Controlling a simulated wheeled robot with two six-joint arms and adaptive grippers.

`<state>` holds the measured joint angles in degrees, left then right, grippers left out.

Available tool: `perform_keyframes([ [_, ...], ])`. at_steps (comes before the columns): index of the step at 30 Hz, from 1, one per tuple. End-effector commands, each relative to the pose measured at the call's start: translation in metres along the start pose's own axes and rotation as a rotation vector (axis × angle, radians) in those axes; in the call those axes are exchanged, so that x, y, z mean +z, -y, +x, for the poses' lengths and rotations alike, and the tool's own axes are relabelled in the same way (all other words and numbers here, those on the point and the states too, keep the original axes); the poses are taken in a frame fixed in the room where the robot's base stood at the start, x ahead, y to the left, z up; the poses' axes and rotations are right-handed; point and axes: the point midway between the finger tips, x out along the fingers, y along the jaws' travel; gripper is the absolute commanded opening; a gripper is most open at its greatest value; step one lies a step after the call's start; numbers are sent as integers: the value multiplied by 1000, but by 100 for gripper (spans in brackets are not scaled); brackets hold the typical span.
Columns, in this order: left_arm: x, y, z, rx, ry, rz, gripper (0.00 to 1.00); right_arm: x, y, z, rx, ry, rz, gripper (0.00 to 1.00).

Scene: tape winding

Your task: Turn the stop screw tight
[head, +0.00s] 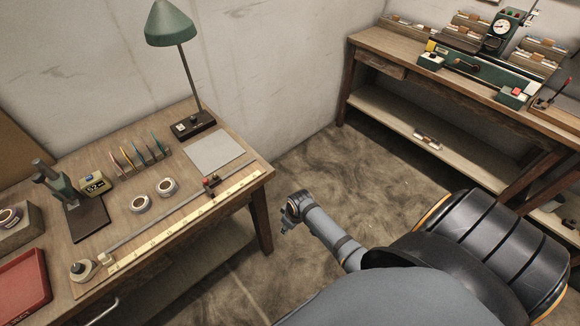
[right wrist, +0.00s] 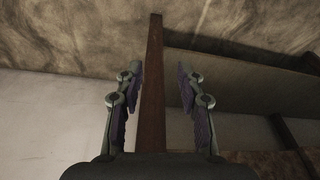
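The stop (head: 210,183), a small dark block with a red part on top, sits on the long metal rail (head: 155,222) on the left workbench. The screw itself is too small to make out. A pale marked scale (head: 185,220) runs along the rail's front. My right gripper (head: 287,224) hangs beyond the right end of this bench, apart from the stop. In the right wrist view its two fingers (right wrist: 158,78) are spread with nothing between them; a brown wooden leg (right wrist: 153,60) stands behind the gap. My left gripper is in neither view.
The left bench (head: 115,225) also holds a green lamp (head: 170,25), tape rolls (head: 140,203), a grey sheet (head: 214,152), a green press (head: 50,178) and a red tray (head: 22,290). A second bench (head: 400,50) with a winding machine stands at right. Floor between is clear.

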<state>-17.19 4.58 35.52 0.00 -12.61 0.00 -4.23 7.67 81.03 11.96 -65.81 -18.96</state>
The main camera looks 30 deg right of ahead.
Motion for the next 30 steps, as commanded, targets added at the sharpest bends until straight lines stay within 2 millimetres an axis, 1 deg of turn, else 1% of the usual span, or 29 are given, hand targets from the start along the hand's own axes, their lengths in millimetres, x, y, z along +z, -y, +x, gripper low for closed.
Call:
perform_keyframes([
  [10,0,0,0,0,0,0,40,-1,0,-1,0,0,-1,38],
  [11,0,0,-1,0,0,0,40,-3,0,-2,-1,-2,-3,38],
  [13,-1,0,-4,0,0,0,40,-18,2,-18,-9,-13,-26,38],
  [14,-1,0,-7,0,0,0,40,-30,4,-30,-16,-19,-46,38],
  [17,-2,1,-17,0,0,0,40,-75,15,-84,-48,-45,-142,38],
  [18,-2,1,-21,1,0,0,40,-92,20,-110,-62,-55,-190,38],
  [19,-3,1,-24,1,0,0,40,-104,24,-130,-72,-61,-228,38],
  [20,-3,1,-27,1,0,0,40,-114,28,-150,-81,-69,-266,38],
  [21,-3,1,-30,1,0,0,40,-126,33,-174,-91,-78,-315,38],
  [23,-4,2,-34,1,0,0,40,-142,39,-211,-105,-92,-392,38],
  [24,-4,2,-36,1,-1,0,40,-156,44,-233,-120,-102,-452,38],
  [30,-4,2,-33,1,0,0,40,-214,53,-269,-206,-139,-692,38],
])
